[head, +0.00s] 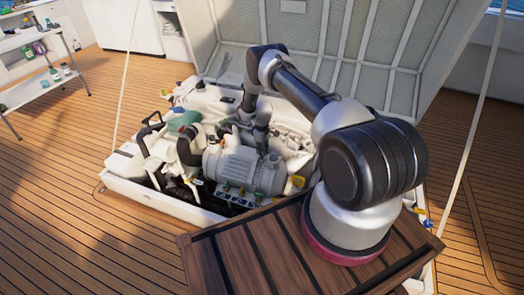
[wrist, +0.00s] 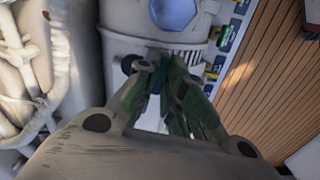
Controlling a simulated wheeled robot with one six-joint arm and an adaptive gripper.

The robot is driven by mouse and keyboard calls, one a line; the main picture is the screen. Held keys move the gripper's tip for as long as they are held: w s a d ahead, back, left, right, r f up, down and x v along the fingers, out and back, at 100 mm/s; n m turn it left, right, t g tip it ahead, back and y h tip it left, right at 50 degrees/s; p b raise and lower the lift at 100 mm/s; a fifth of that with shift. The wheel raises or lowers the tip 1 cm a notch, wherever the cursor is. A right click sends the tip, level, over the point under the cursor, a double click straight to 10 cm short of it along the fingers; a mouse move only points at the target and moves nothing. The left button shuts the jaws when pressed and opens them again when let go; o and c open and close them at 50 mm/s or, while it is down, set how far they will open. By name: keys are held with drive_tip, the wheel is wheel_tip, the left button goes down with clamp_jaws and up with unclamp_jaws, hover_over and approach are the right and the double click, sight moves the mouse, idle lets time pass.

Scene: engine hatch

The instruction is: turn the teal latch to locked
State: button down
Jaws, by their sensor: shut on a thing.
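The teal latch (wrist: 153,78) shows in the wrist view as a narrow dark-teal piece between my fingertips. Most of it is hidden by the fingers, so I cannot tell its angle. My gripper (wrist: 165,72) is shut on it, against a pale engine housing with a ribbed band. In the head view my arm reaches over the engine (head: 240,168) and points down at it. The gripper end and the latch are hard to make out there among the pipes.
The raised hatch lid (head: 300,45) stands behind the arm. Hoses and a green-teal part (head: 183,120) crowd the left of the engine bay. A blue hexagonal cap (wrist: 172,12) is close beyond my fingers. A slatted wooden platform (head: 225,262) is in front; open deck lies left.

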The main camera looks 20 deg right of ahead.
drive_tip(key=m, duration=1.2)
drive_tip(key=shift+m, duration=2.1)
drive_tip(key=c, duration=1.5)
unclamp_jaws()
wheel_tip(320, 180, up, 12)
drive_tip(key=shift+r, duration=0.1)
